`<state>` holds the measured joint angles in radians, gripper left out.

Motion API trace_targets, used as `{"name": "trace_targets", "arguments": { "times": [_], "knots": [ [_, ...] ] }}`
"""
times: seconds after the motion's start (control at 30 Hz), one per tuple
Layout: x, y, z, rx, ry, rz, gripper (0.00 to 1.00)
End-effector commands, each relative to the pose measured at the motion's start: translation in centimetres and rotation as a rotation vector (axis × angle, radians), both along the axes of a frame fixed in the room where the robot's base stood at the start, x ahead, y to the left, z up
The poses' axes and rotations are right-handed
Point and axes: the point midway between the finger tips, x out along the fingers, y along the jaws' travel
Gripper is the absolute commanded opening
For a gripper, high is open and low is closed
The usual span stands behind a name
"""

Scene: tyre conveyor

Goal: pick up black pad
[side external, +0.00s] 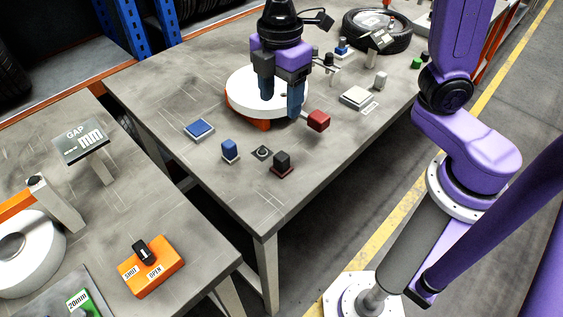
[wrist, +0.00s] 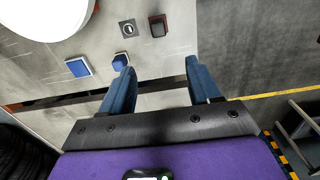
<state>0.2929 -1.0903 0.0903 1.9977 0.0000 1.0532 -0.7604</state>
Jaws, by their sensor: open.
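A small black block, likely the black pad (side external: 282,158), sits on a dark red base near the table's front edge. It also shows at the top of the wrist view (wrist: 158,25), beyond the gap between the fingertips. My gripper (side external: 281,106) is open and empty, with blue fingers pointing down. In the side view it is in front of part of the white disc, above and behind the black block. In the wrist view the fingers (wrist: 160,67) are wide apart, with bare table and its edge between them.
Near the black block are a dark round knob (side external: 262,153), a blue block (side external: 230,150), a blue pad (side external: 200,129) and a red block (side external: 318,121). The white disc (side external: 238,92) stands behind them. A tyre (side external: 358,38) lies at the back. The near table corner is clear.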

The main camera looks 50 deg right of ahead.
Motion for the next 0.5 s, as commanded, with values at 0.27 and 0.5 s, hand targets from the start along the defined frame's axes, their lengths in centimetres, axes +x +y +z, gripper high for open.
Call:
{"name": "trace_targets", "arguments": {
  "times": [0.27, 0.5],
  "knots": [
    [0.5, 0.2, -2.4, -0.005, 0.004, 0.015, 0.62],
    [0.4, 0.1, -6.9, -0.005, 0.005, 0.014, 0.62]
  ]
}}
